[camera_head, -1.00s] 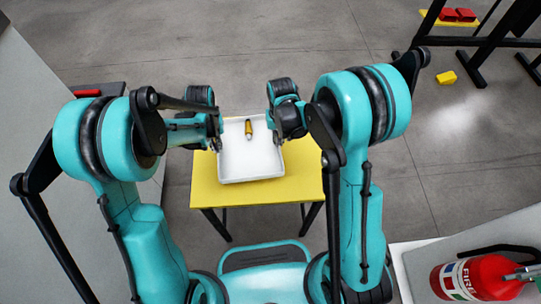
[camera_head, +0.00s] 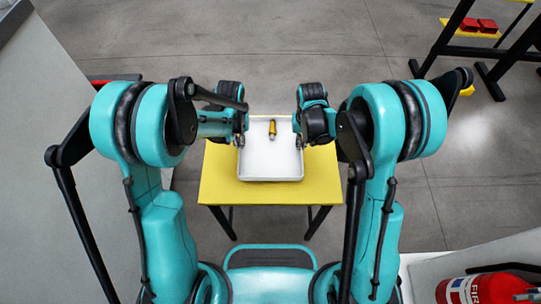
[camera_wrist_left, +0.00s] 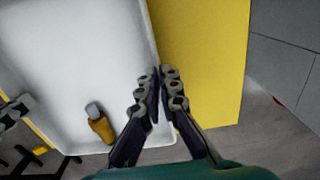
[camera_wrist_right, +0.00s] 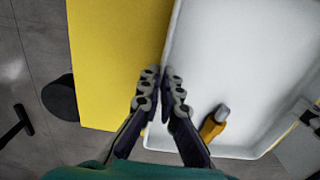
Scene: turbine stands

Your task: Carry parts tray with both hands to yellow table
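The white parts tray (camera_head: 270,176) is level and holds one yellow-and-grey tool (camera_head: 272,128). The tray is above or on the yellow table (camera_head: 222,182), over its far half; I cannot tell whether they touch. My left gripper (camera_wrist_left: 160,85) is shut on the tray's left wall, and my right gripper (camera_wrist_right: 163,85) is shut on its right wall. In the head view, the left gripper (camera_head: 241,140) and right gripper (camera_head: 299,140) face each other across the tray, with fingertips partly hidden.
A dark-legged stand with red blocks (camera_head: 478,24) is at the upper right. A grey surface (camera_head: 45,130) lies along the left. The floor beyond the table is clear.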

